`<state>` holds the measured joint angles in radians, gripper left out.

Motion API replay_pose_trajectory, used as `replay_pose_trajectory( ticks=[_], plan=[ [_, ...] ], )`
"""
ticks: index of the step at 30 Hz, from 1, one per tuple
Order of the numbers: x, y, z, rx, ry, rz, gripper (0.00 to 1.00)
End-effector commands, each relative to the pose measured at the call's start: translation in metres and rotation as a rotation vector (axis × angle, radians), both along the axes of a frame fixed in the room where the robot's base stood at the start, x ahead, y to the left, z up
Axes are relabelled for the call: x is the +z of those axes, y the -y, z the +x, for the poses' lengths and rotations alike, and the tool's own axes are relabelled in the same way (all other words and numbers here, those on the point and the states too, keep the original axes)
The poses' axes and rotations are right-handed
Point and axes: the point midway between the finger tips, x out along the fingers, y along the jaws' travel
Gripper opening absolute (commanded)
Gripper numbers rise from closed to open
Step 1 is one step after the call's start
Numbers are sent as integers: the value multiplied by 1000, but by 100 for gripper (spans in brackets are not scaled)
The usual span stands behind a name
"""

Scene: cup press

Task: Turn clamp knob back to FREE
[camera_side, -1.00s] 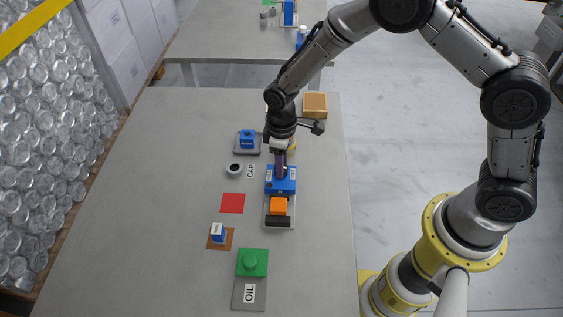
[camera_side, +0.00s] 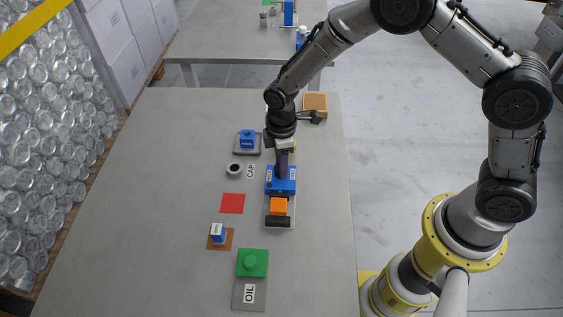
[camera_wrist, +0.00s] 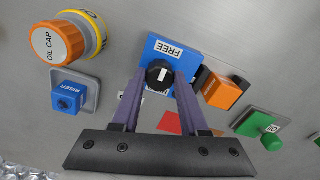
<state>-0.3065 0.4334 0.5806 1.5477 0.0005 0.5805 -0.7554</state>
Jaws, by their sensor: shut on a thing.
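The clamp is a blue block (camera_side: 281,187) on a grey base at the middle right of the table in the side view. In the wrist view the blue block (camera_wrist: 182,52) carries a white FREE label on one side of its black knob (camera_wrist: 159,74). The knob has a white pointer line, lying roughly toward and away from the FREE label. A second label on the block is partly hidden by the fingers. My gripper (camera_wrist: 161,76) has purple fingers, one on each side of the knob, shut on it. In the side view my gripper (camera_side: 282,177) points down onto the block.
An orange block (camera_side: 278,206) sits beside the clamp on the same base. A blue riser (camera_side: 247,139), a dark ring (camera_side: 234,169) and a red square (camera_side: 232,204) lie to the left. An orange oil cap (camera_wrist: 58,42) shows in the wrist view. A green block (camera_side: 252,263) is nearer.

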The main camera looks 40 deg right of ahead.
Motion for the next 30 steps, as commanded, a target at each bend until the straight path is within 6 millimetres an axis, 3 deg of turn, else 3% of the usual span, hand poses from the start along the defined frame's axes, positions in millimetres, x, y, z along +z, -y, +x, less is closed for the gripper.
replay_pose_trajectory(
  ticks=[7, 8, 12, 23, 30],
  plan=[
    [1, -1, 2, 4, 5, 2, 0],
    [1, -1, 2, 4, 5, 2, 49],
    [1, -1, 1, 3, 4, 1, 74],
    [4, 0, 1, 1, 3, 1, 74],
    [40, -1, 2, 1, 7, 2, 74]
  ],
)
